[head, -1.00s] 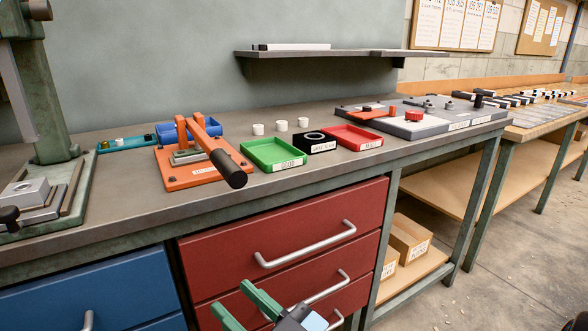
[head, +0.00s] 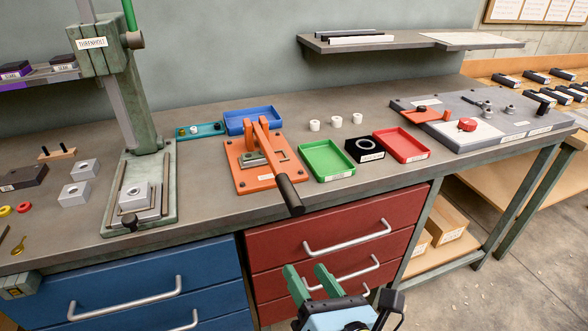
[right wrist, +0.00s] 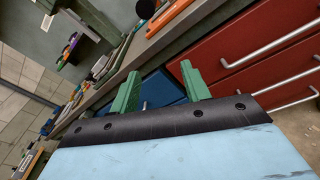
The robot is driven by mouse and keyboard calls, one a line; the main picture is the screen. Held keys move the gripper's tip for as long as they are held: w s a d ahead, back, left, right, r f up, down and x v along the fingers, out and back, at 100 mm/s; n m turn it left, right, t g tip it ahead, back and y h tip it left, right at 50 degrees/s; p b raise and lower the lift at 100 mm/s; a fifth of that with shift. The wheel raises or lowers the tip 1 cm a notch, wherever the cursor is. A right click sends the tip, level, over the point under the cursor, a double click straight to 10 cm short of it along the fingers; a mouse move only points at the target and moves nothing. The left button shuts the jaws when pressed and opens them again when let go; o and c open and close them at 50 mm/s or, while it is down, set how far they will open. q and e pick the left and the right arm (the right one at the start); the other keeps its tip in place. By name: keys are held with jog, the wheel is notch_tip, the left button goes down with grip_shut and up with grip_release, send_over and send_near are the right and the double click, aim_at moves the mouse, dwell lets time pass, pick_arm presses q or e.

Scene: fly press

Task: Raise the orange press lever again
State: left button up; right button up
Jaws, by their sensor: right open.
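The orange press (head: 262,172) stands on the bench near its front edge. Its orange lever (head: 265,145) slopes down toward me, and the black handle grip (head: 290,195) reaches the bench's front edge, low. My right gripper (head: 312,272) is in front of the red drawers, below the bench top and below the lever's grip, apart from it. Its green fingers are spread with nothing between them; they also show in the right wrist view (right wrist: 162,88). My left gripper is not in view.
A green tray (head: 327,178), a black fixture (head: 364,150) and a red tray (head: 420,153) stand right of the press. A blue tray (head: 252,114) lies behind it. A green fly press (head: 170,190) stands to the left. Drawer handles (head: 345,243) stick out near my right gripper.

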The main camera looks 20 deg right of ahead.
aim_at(294, 203)
notch_tip(294, 203, up, 5)
jog(key=s+d+n+t+h+p, duration=0.1)
jog(key=d+n+h+p, duration=0.1)
jog(key=n+p, duration=0.3)
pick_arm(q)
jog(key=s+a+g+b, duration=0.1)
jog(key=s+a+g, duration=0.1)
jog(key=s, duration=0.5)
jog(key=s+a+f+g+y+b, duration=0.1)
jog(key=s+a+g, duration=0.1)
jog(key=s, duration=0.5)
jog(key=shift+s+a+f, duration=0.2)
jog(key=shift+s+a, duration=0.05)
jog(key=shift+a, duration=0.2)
pick_arm(e)
jog(key=shift+n, duration=0.8)
jog(key=w, duration=0.8)
jog(key=w+a, duration=0.1)
jog(key=w, duration=0.4)
jog(key=shift+w+r, duration=0.1)
jog(key=shift+r, duration=0.05)
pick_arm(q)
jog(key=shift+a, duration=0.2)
pick_arm(e)
grip_shut()
